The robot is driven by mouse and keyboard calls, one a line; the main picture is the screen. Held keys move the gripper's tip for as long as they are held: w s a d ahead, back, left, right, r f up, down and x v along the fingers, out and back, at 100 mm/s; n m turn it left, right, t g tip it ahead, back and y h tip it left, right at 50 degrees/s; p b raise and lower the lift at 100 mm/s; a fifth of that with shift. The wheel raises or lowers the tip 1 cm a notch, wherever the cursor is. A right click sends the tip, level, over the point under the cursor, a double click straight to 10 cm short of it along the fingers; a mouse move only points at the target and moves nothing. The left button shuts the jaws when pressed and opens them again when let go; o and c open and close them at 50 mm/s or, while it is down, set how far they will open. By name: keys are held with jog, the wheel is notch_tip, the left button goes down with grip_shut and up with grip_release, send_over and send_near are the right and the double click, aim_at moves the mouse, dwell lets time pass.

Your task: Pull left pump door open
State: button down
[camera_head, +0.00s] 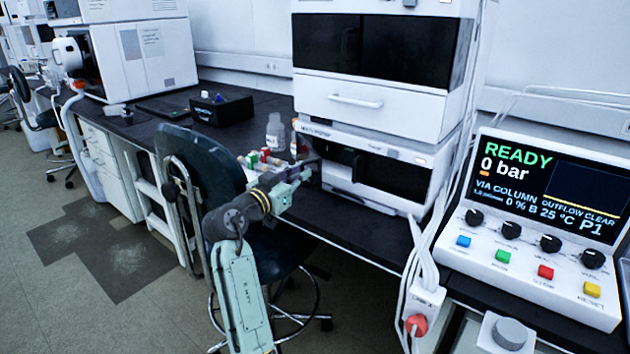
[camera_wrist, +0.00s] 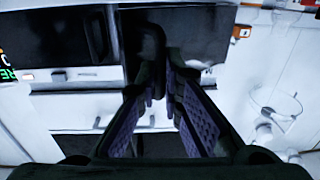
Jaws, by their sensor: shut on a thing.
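The lower white module of the stack has a dark front in two panels. The left pump door (camera_head: 337,153) is the left dark panel, partly hidden behind my gripper (camera_head: 313,170). My gripper reaches in from the left at the module's front left corner. In the wrist view, which is turned over, the door (camera_wrist: 200,28) is the dark panel at upper right. The fingers of my gripper (camera_wrist: 160,85) are closed around a dark upright handle (camera_wrist: 150,42) on that door. The right dark panel (camera_head: 388,178) looks closed.
A chair (camera_head: 205,150) stands close to my arm, in front of the bench. Bottles (camera_head: 275,132) and small coloured caps (camera_head: 262,157) are left of the module. A control panel (camera_head: 540,190) reading READY, 0 bar is at right, with hanging cables between.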

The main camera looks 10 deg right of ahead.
jog(key=shift+w+a+r, duration=0.1)
jog(key=shift+w+a, duration=0.1)
jog(key=shift+a, duration=0.4)
jog(key=shift+w+a+r, duration=0.1)
jog(key=shift+w+a, duration=0.1)
jog(key=shift+a, duration=0.35)
jog(key=shift+d, duration=0.1)
jog(key=c, duration=2)
grip_release()
jog(key=shift+w+d+f, duration=0.1)
jog(key=shift+f, duration=0.1)
jog(key=v, duration=1.2)
jog(key=shift+r+b, duration=0.1)
jog(key=shift+b, duration=0.2)
jog(key=shift+c, duration=0.2)
